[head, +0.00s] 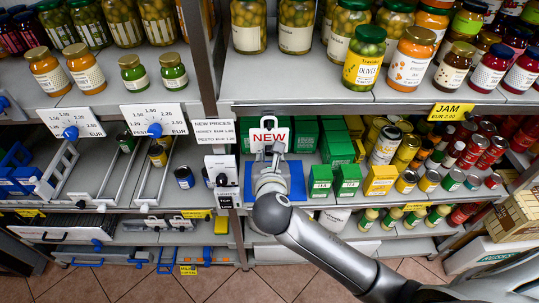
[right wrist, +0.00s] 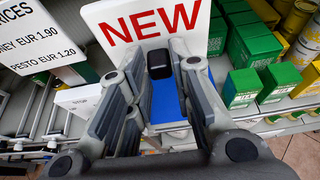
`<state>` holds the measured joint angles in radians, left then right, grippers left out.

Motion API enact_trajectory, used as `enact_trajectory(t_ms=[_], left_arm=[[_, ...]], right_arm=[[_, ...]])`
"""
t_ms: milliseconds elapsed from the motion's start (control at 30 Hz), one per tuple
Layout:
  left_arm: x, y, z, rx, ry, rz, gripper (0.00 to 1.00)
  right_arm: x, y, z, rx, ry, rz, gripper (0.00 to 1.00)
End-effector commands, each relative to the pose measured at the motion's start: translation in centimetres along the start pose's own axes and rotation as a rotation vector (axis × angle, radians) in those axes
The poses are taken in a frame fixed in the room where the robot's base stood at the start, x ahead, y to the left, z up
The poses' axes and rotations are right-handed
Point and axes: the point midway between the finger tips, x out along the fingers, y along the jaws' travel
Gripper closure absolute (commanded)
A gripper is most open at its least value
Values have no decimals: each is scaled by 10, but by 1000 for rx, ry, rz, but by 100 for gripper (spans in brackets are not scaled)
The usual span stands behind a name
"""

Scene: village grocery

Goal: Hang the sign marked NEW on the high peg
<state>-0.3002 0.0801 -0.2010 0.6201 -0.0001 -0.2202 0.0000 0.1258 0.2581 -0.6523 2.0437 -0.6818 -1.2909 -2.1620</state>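The white sign (head: 269,140) marked NEW in red stands upright in front of the shelf, at the middle of the head view. In the right wrist view the sign (right wrist: 120,28) fills the top, with its lower part behind my fingers. My right gripper (head: 270,158) is at the sign's lower middle. Its fingers (right wrist: 165,75) close from both sides on a small dark block at the front of the sign. I cannot make out the high peg; what lies behind the sign is hidden. My left gripper is not in view.
A blue panel (head: 297,180) is behind my gripper. A NEW PRICES sign (head: 213,131) is left of the sign on the post. Green boxes (head: 337,147) and several tins crowd the shelf at right. Jars stand on the upper shelf, whose front edge (head: 330,101) is above the sign.

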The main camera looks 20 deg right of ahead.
Motion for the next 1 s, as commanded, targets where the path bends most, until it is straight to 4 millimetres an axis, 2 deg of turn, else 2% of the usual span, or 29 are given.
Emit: enact_trajectory(t_ms=[33, 133, 433, 567, 667, 1000], left_arm=[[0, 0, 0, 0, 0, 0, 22], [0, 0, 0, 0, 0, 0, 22], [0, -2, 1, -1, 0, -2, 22], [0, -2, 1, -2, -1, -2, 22], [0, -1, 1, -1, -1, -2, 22], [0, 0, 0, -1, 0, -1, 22]], right_arm=[[0, 0, 0, 0, 0, 0, 69], [0, 0, 0, 0, 0, 0, 57], [0, 0, 0, 0, 1, 0, 56], [-8, 0, 0, 0, 0, 2, 56], [-24, 1, 0, 0, 1, 4, 56], [-94, 0, 0, 2, 2, 3, 56]])
